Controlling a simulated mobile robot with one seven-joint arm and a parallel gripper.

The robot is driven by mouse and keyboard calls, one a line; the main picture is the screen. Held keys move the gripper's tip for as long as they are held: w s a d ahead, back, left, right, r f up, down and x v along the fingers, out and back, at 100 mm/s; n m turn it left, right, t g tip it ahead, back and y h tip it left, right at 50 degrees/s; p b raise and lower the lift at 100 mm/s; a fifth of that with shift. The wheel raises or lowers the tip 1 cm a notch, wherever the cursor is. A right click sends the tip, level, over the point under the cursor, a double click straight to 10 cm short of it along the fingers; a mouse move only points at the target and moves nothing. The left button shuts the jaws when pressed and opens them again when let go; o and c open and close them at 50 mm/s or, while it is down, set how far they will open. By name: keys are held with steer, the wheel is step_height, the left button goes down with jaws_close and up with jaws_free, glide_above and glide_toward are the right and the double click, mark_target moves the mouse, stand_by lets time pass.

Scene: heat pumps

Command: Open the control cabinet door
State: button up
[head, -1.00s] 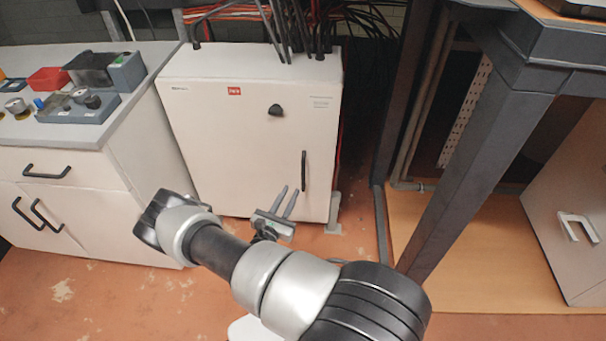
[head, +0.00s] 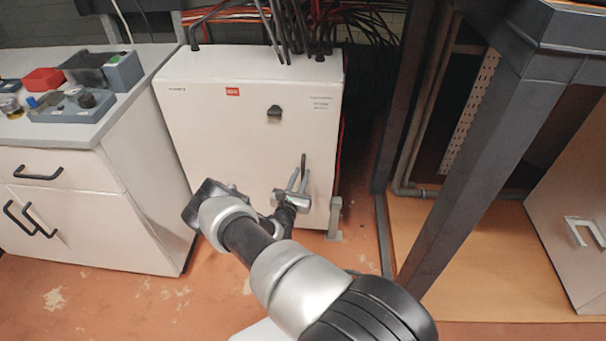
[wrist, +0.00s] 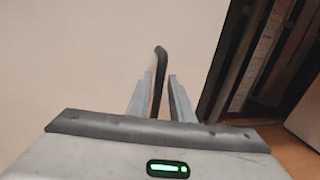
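The control cabinet (head: 225,130) is a white box with a red label, and its door is shut. A black knob (head: 274,111) sits on the upper right of the door. The black vertical door handle (head: 303,162) is at the right edge; its lower part is hidden by my gripper (head: 298,180) in the head view. In the wrist view, the handle (wrist: 158,75) stands between the two fingers of my gripper (wrist: 157,88). Gaps show beside the handle, nearer the left finger, so the fingers are open around it. I cannot tell whether either finger touches it.
A white drawer cabinet (head: 85,215) with a grey top stands at the left. A dark metal frame post (head: 480,160) rises at the right. Cables (head: 275,30) enter the cabinet top. The orange floor (head: 130,300) in front is clear apart from my arm.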

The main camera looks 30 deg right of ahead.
steer(key=shift+x, duration=1.35)
jaws_close()
